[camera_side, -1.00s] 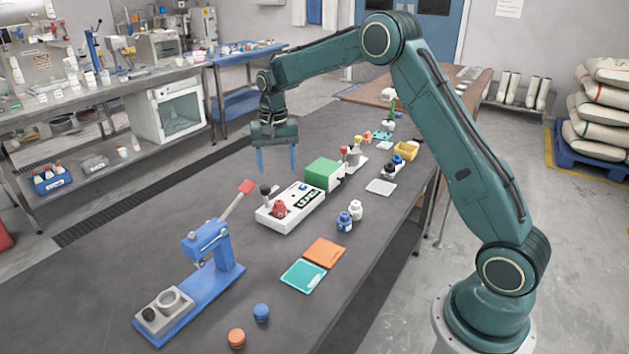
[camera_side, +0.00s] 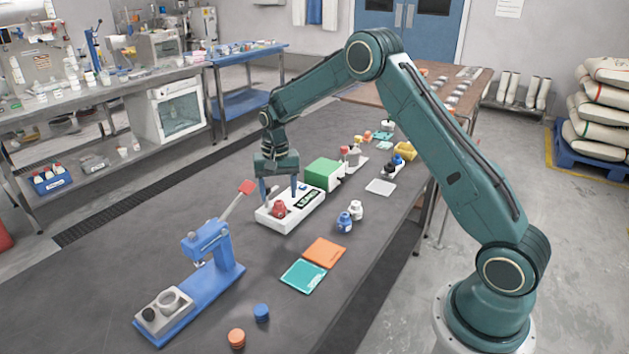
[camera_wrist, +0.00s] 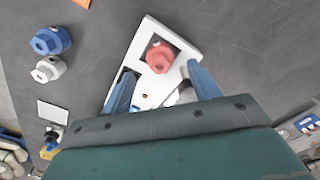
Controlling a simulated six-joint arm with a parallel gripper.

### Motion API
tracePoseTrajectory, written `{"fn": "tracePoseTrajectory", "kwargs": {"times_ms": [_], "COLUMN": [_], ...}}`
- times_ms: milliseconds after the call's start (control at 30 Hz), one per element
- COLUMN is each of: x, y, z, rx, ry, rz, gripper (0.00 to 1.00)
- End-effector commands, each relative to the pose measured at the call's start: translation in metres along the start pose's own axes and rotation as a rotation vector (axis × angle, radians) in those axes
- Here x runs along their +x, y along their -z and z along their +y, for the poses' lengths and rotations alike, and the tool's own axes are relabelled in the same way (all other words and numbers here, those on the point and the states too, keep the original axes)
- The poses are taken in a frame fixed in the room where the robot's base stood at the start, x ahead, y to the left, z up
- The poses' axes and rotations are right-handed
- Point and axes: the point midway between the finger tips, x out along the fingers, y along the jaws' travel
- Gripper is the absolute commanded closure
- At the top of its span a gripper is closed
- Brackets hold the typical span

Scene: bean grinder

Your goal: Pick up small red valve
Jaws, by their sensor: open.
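The small red valve (camera_side: 279,208) sits on the white panel box (camera_side: 285,222), near its left front part. In the wrist view the valve (camera_wrist: 160,58) is a red knob-like piece on the white box (camera_wrist: 147,35), just beyond the fingertips and roughly between their lines. My gripper (camera_side: 278,198) is open over the box, with its two blue fingers pointing down on either side. In the wrist view the open gripper (camera_wrist: 160,84) has nothing between its fingers. A grey lever on the box is partly hidden by the gripper.
A green block (camera_side: 323,174) stands behind the box. A blue press (camera_side: 212,255) with a red-tipped lever (camera_side: 247,187) stands at the front left. Blue and white valves (camera_side: 344,222) lie to the right. Orange (camera_side: 324,252) and teal (camera_side: 303,275) pads lie in front.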

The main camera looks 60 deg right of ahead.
Motion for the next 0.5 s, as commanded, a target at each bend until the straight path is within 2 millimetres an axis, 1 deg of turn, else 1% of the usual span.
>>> {"fn": "tracePoseTrajectory", "kwargs": {"times_ms": [33,233,367,500], "x": [0.007,0.029,0.037,0.039], "y": [-0.002,-0.003,-0.003,-0.002], "z": [0.0,-0.001,-0.001,-0.001], "rx": [0.0,0.0,0.0,0.0], "ry": [-0.002,-0.001,-0.001,0.0], "rz": [-0.004,-0.002,-0.001,0.0], "gripper": [0.39,0.39,0.39,0.39]}}
